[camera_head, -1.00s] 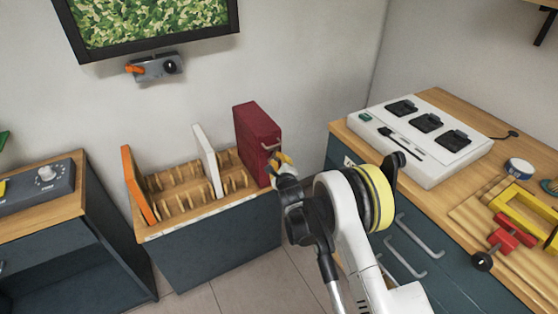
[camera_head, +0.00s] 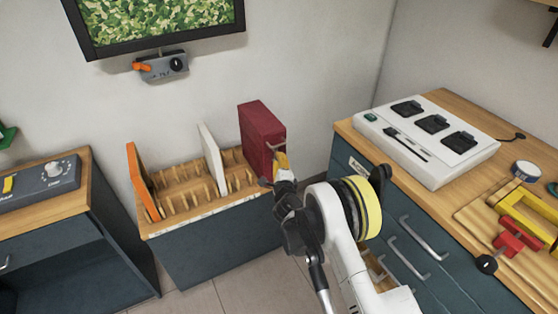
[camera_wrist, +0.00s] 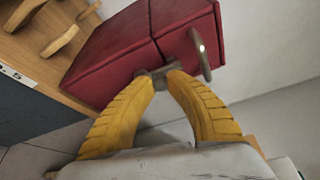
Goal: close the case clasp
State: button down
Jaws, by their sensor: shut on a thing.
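A dark red case (camera_head: 258,135) stands upright at the right end of a slotted wooden rack; it also fills the upper part of the wrist view (camera_wrist: 130,45). A seam runs across it, and a metal handle (camera_wrist: 201,54) sticks out from its near face. A small grey metal clasp (camera_wrist: 157,76) sits at the seam beside the handle. My gripper (camera_head: 281,160) is at the case's near face. In the wrist view its yellow fingers (camera_wrist: 163,85) are shut on the clasp. The fingertips hide part of the clasp, so I cannot tell its exact position.
The rack (camera_head: 180,190) also holds a white panel (camera_head: 213,158) and an orange panel (camera_head: 142,181). A counter with a white charger-like unit (camera_head: 430,138) and a red and yellow clamp (camera_head: 520,232) stands right. A low cabinet (camera_head: 55,225) stands left.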

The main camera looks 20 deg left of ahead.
jog(key=c, duration=1.3)
grip_release()
jog(key=shift+o, duration=0.2)
jog(key=v, duration=0.7)
jog(key=shift+s, duration=0.2)
jog(key=shift+d, duration=0.1)
